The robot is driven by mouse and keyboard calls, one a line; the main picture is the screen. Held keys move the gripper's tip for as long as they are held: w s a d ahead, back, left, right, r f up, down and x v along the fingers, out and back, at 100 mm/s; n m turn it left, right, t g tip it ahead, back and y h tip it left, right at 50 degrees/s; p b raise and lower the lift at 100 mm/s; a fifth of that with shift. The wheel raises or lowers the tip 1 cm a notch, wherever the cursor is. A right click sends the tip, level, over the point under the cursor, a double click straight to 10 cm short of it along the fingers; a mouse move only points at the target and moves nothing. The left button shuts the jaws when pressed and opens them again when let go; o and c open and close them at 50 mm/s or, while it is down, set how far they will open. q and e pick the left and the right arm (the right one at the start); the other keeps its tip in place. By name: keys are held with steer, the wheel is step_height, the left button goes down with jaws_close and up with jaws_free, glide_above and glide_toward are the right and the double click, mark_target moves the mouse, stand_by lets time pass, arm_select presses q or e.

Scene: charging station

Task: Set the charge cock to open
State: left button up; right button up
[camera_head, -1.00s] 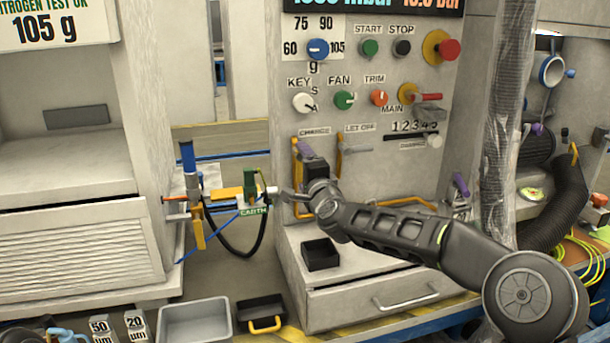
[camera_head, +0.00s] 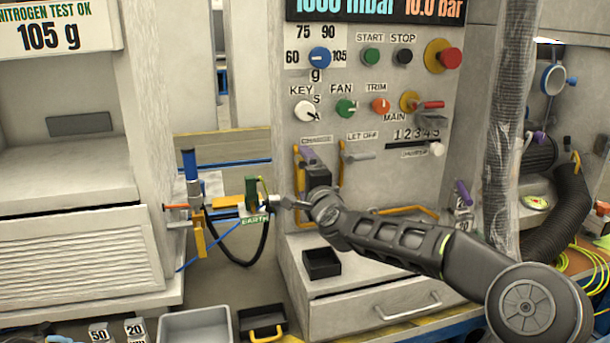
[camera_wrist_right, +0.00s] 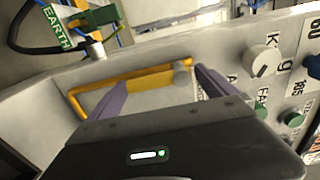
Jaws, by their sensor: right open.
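The charge cock sits under the CHARGE label (camera_head: 316,141) on the grey panel. Its yellow pipe (camera_head: 297,172) shows in the head view, but my gripper hides most of the cock there. In the right wrist view a yellow bar (camera_wrist_right: 150,82) and a round grey knob (camera_wrist_right: 181,77) lie between my purple fingers. My right gripper (camera_head: 309,158) is in front of the cock, and in the wrist view its fingers (camera_wrist_right: 160,80) are apart. I cannot tell whether they touch the cock. My left gripper is not in view.
The LET OFF cock (camera_head: 360,156) is just right of my gripper. The green EARTH clamp (camera_head: 252,195) is close on the left. Below are a small black box (camera_head: 321,263) and a drawer (camera_head: 390,300). A yellow rail (camera_head: 405,209) crosses the lower panel.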

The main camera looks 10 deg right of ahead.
steer(key=s+b, duration=0.1)
steer(key=s, duration=0.6)
steer(key=shift+s+d, duration=0.25)
steer(key=shift+s, duration=0.15)
steer(key=shift+f, duration=0.1)
